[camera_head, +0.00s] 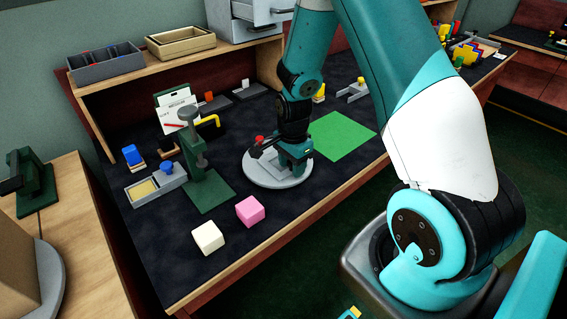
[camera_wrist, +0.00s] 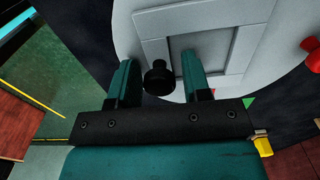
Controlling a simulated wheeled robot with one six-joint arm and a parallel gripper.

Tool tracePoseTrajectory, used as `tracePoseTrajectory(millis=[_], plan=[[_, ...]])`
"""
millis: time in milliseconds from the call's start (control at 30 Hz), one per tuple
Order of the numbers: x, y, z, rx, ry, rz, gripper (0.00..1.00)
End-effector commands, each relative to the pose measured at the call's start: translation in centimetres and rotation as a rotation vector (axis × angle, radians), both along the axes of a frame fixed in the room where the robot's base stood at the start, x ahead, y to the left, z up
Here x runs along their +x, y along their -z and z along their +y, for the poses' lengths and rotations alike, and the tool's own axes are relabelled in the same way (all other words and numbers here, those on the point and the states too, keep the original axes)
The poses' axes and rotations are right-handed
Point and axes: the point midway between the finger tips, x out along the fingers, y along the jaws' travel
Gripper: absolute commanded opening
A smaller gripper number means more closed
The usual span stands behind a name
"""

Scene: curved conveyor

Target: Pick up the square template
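The square template looks like a light grey square plate (camera_wrist: 215,42) with a raised border, lying flat on a round pale grey disc (camera_head: 251,175). A black round knob (camera_wrist: 159,80) stands at the plate's near edge in the wrist view. My gripper (camera_wrist: 160,72) is low over the disc, its two teal fingers apart on either side of the knob. I cannot tell whether a finger touches it. In the head view my gripper (camera_head: 294,158) hides part of the plate.
A red-topped knob (camera_head: 259,140) stands at the disc's edge. A green stand (camera_head: 205,180) is to the left. A pink cube (camera_head: 250,210) and a cream cube (camera_head: 208,237) sit near the table's front. A flat green sheet (camera_head: 342,137) lies right of the disc.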

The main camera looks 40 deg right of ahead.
Motion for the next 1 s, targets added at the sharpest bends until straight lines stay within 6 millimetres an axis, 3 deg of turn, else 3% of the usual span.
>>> tracePoseTrajectory(millis=[33, 167, 667, 867, 1000], plan=[[0.0, 0.0, 0.0, 0.000, 0.000, 0.000, 0.33], [0.0, 0.0, 0.0, 0.000, 0.000, 0.000, 0.05], [0.0, -0.9, 0.0, 0.000, 0.000, 0.000, 0.05], [0.1, -4.4, 0.0, -0.002, 0.000, -0.006, 0.05], [0.2, -8.9, 0.0, -0.002, 0.000, -0.009, 0.05]])
